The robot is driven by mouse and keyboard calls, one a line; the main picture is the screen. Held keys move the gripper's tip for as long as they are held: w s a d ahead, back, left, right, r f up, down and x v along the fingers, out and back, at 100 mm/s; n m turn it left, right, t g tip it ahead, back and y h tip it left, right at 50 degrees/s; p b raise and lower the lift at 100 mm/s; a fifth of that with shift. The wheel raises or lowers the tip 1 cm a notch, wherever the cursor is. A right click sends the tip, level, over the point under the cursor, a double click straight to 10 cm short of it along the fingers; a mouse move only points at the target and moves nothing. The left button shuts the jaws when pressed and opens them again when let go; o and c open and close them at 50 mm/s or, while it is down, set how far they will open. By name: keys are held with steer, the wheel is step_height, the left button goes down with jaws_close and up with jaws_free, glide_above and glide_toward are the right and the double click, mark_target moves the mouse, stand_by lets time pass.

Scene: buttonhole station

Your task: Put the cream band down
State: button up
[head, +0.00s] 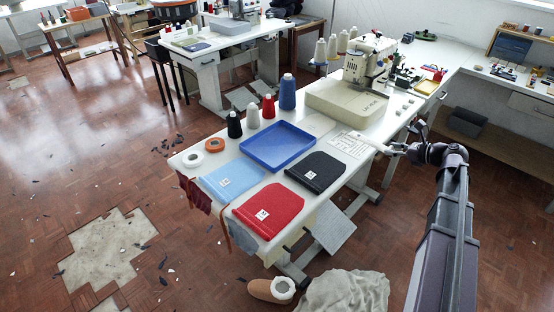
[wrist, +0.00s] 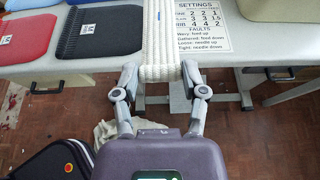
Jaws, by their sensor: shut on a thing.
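The cream band (wrist: 158,25) is a ribbed, pale strip with a line down its length. In the wrist view it runs from the top edge down to my gripper (wrist: 160,73), which is shut on its near end. In the head view my gripper (head: 397,149) is at the right edge of the white table (head: 180,175), and the band (head: 370,141) reaches left from it over the tabletop. I cannot tell whether the band touches the table. The band's far end is out of the wrist view.
A printed settings sheet (head: 350,144) lies beside the band. A black panel (head: 316,172), red panel (head: 268,210), light blue panel (head: 232,178) and blue tray (head: 278,146) lie further left. A cream sewing machine (head: 345,103) stands behind. Several thread cones (head: 288,92) stand along the far edge.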

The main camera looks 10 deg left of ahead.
steer(key=w+d+f+b, duration=0.5)
steer(key=w+d+f, duration=0.1)
steer(key=shift+d+f, duration=0.25)
steer(key=shift+a, duration=0.15)
steer(key=a, duration=0.5)
steer(key=a+f+b, duration=0.1)
steer(key=a, duration=0.9)
steer(key=shift+w+a+f+b, duration=0.25)
steer(key=shift+w+a+b, duration=0.15)
steer(key=shift+f+b, duration=1.75)
